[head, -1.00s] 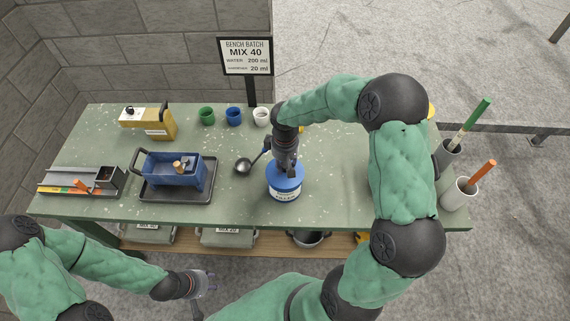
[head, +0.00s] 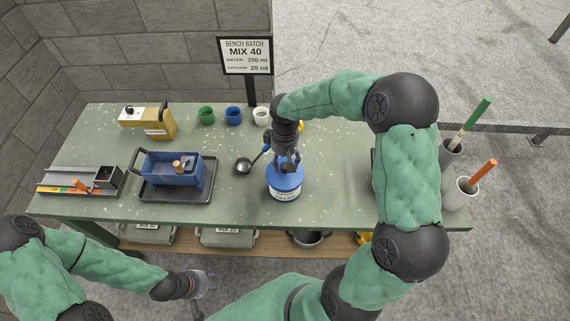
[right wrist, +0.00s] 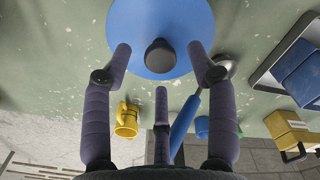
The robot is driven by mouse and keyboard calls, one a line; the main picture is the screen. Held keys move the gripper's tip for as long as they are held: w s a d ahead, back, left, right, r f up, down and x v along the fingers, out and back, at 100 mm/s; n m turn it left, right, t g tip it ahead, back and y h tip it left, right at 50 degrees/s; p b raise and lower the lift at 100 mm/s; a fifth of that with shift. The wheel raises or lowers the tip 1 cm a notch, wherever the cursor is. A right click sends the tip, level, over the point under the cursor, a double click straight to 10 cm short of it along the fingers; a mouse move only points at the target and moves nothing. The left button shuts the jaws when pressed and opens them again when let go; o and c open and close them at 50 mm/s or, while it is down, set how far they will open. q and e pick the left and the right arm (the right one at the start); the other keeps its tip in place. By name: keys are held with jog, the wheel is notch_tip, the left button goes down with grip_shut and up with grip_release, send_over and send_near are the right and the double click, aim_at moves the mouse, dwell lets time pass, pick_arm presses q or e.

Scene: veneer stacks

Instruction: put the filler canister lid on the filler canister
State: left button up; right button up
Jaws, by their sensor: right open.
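The filler canister (head: 285,193), white with a blue band and a label, stands upright at the front middle of the bench. The blue round filler canister lid (head: 275,175) sits on its top. In the right wrist view the lid (right wrist: 135,42) shows as a blue disc with a dark knob. My right gripper (head: 287,163) is just above the lid. Its fingers are open, spread either side of the knob and apart from it. My left gripper (head: 210,283) hangs in front of the bench, away from the canister; its opening is too small to judge.
A ladle (head: 244,165) lies left of the canister. A blue container (head: 160,172) stands on a dark tray (head: 150,196) further left. Green, blue and white cups (head: 261,115) stand behind. A yellow mug (right wrist: 126,122) shows in the right wrist view. My right arm covers the bench's right side.

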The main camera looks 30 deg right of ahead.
notch_tip(320, 180, up, 9)
dwell(0.3)
dwell(0.5)
